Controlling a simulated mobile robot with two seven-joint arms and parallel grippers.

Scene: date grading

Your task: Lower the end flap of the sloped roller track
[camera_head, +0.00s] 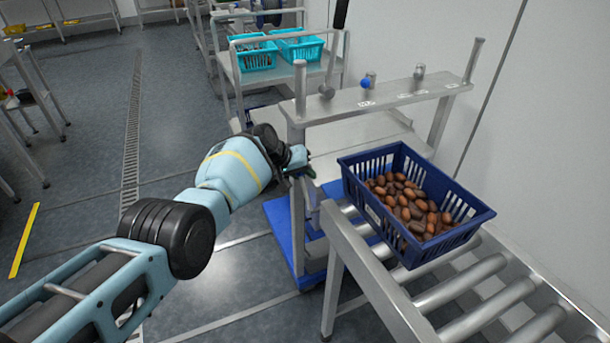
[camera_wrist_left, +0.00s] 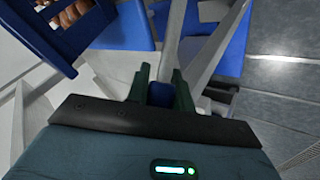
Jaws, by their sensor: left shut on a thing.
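The sloped roller track (camera_head: 373,277) runs from the lower right up to the middle, with metal rollers between grey side rails. My left gripper (camera_head: 302,171) is just left of the track's end, beside a metal upright. In the left wrist view, my left gripper (camera_wrist_left: 161,88) is shut on a small blue knob (camera_wrist_left: 160,97), with a finger on each side. A grey bar extends away just beyond the knob. I cannot clearly make out the end flap or its angle; my gripper and the upright partly hide that area. My right gripper is not in view.
A dark blue crate (camera_head: 362,187) of brown dates sits on the upper end of the track. A metal stand (camera_head: 400,101) with a shelf and a blue base rises behind it. A cart (camera_head: 286,81) with turquoise baskets stands farther back.

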